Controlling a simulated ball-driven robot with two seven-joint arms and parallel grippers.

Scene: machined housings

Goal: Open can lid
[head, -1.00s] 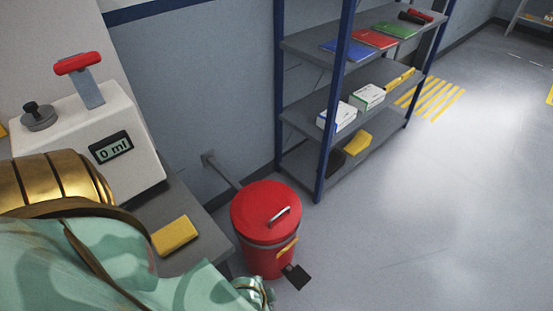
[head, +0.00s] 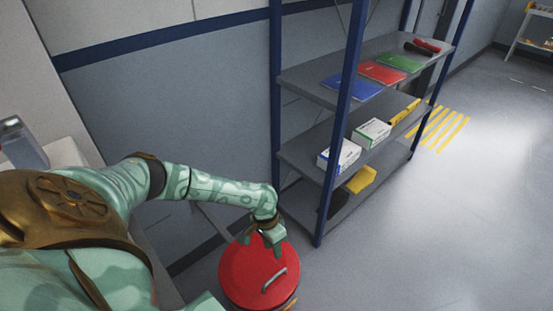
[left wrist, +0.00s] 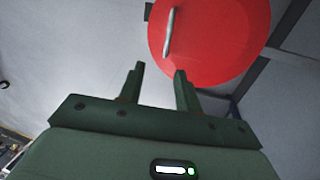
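The red can has a round red lid (head: 250,268) with a silver bar handle (head: 274,281) on top; it stands on the floor at the bottom middle of the head view. The lid sits on the can. In the left wrist view the red lid (left wrist: 225,45) and its handle (left wrist: 169,32) lie beyond the fingertips. My left gripper (head: 275,245) is over the far part of the lid, apart from the handle. Its two fingers (left wrist: 158,68) are spread with nothing between them. My right gripper is not in view.
A blue-framed shelf unit (head: 318,225) stands just behind and right of the can. It holds coloured folders (head: 382,72), white boxes (head: 372,133) and a yellow item (head: 361,180). The floor to the right is clear.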

